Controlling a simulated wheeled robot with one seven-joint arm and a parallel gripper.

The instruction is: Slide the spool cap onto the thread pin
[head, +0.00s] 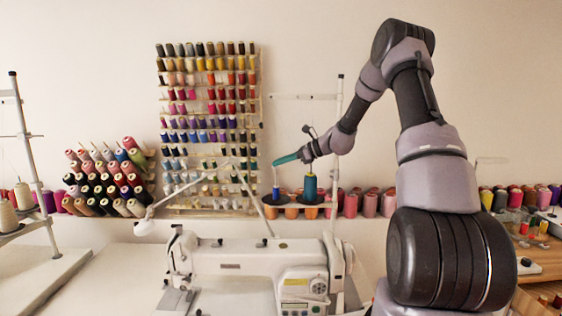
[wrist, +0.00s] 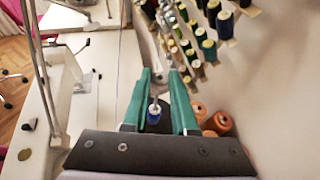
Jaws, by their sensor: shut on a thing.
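My gripper (head: 276,162) reaches in from the right with its long green fingers and is shut on the spool cap. The cap is small and mostly hidden at the fingertips, so I cannot make out its shape. The thread pin (head: 275,178) stands upright just below the fingertips in the head view, on the left plate of the thread stand. A small blue spool (head: 275,194) sits low on it, and it also shows between the fingers in the wrist view (wrist: 154,114). I cannot tell whether cap and pin touch.
A larger teal spool (head: 310,188) stands close to the right on its own plate. The stand's tall pole (head: 338,130) rises beside my wrist. A white sewing machine (head: 250,262) stands in front. A wall rack (head: 208,120) of spools is behind, and orange spools (head: 330,208) line the back.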

